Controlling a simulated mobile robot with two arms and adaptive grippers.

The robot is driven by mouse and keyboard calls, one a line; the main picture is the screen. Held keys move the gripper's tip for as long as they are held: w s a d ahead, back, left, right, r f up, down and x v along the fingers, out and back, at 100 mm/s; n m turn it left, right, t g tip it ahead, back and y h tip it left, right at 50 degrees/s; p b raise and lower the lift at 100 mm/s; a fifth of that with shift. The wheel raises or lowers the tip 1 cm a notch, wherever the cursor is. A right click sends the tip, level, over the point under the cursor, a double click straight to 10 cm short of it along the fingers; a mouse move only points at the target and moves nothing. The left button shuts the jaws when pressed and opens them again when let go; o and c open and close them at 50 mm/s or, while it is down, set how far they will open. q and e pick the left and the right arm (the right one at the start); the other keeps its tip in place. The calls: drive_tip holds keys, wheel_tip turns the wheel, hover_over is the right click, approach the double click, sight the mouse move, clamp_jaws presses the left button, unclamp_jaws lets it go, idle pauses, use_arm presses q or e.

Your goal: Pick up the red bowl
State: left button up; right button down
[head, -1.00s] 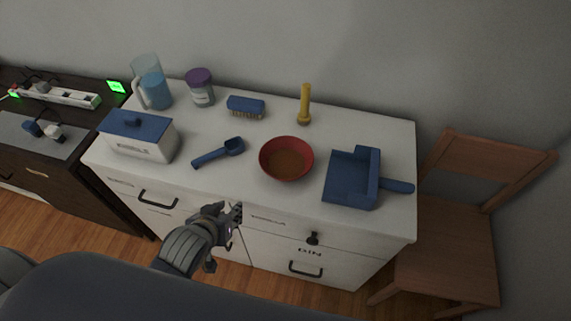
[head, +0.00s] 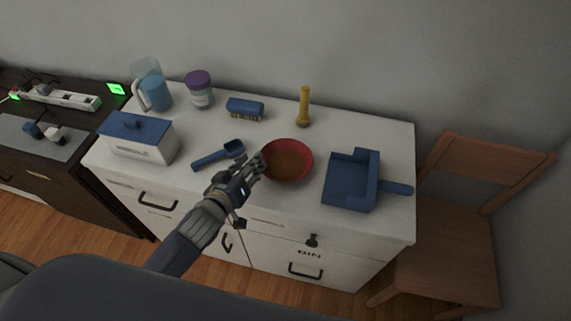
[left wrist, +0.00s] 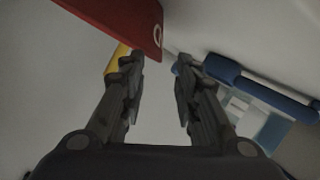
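The red bowl (head: 287,162) sits upright on the white cabinet top (head: 270,205), near its middle. My left gripper (head: 258,162) is at the bowl's left rim in the head view. In the left wrist view the gripper (left wrist: 158,65) has its two fingers apart, with nothing visible between them. The bowl's red side (left wrist: 125,18) shows at the top, beside the left finger. I cannot tell whether that finger touches the bowl. My right gripper is not in view.
A blue scoop (head: 218,155) lies left of the bowl. A blue dustpan (head: 350,182) lies to the right. A brush (head: 245,107), a yellow flashlight (head: 304,106), a jar (head: 199,88), a pitcher (head: 152,90) and a lidded box (head: 138,138) stand around. A wooden chair (head: 455,210) is at right.

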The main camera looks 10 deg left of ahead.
use_arm(q)
drive_tip(key=shift+x, duration=0.75)
drive_tip(key=shift+p+x, duration=0.6)
drive_tip(key=shift+x, duration=1.55)
drive_tip(key=shift+d+r, duration=0.1)
drive_tip(key=shift+d, duration=0.05)
drive_tip(key=shift+c, duration=0.3)
clamp_jaws()
